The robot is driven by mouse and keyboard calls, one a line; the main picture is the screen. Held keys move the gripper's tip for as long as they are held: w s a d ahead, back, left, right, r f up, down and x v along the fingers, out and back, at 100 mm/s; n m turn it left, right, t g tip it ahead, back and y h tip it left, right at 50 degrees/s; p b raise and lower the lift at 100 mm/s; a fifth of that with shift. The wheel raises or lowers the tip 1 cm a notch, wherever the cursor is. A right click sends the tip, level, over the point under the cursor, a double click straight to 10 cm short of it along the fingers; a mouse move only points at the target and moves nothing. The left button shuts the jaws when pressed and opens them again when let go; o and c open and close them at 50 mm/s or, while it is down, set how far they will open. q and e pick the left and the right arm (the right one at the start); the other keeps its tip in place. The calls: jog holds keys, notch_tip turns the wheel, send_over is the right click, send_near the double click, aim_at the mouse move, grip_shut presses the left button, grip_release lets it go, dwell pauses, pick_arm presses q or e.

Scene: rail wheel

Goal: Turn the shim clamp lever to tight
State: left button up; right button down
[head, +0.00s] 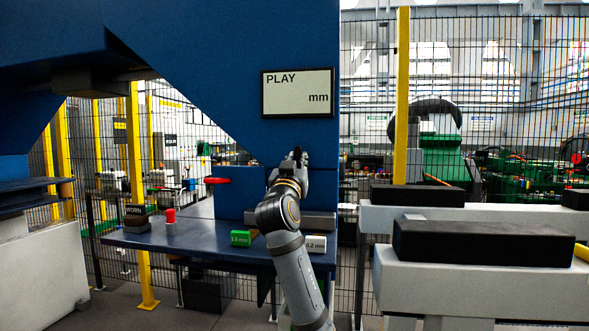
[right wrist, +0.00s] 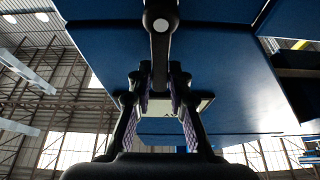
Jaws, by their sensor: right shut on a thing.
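My right gripper (head: 296,160) is raised in front of the blue machine's column, below the PLAY display. In the right wrist view its fingers (right wrist: 160,95) are closed around the lower end of a dark lever (right wrist: 160,45). The lever has a round pale spot near the top of the picture and runs down between the fingers. In the head view the lever is mostly hidden behind my gripper, and no tight marking can be read. My left gripper is not in view.
The PLAY mm display (head: 297,93) shows no number. A blue bench (head: 180,236) carries a green 1.0 mm block (head: 240,238), a white 0.2 mm block (head: 315,244) and a red knob (head: 170,215). A red handle (head: 217,181) sticks out at left. Black-topped grey stands (head: 470,285) fill the right.

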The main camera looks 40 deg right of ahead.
dwell(0.3)
jog(key=c, duration=1.3)
grip_release()
jog(key=shift+d, duration=0.1)
jog(key=shift+o, duration=0.2)
jog(key=shift+s+f, duration=0.1)
jog(key=s+a+f, duration=0.1)
jog(key=s+a, duration=0.8)
jog(key=a, duration=0.2)
jog(key=shift+s+a, duration=0.2)
jog(key=shift+s, duration=0.05)
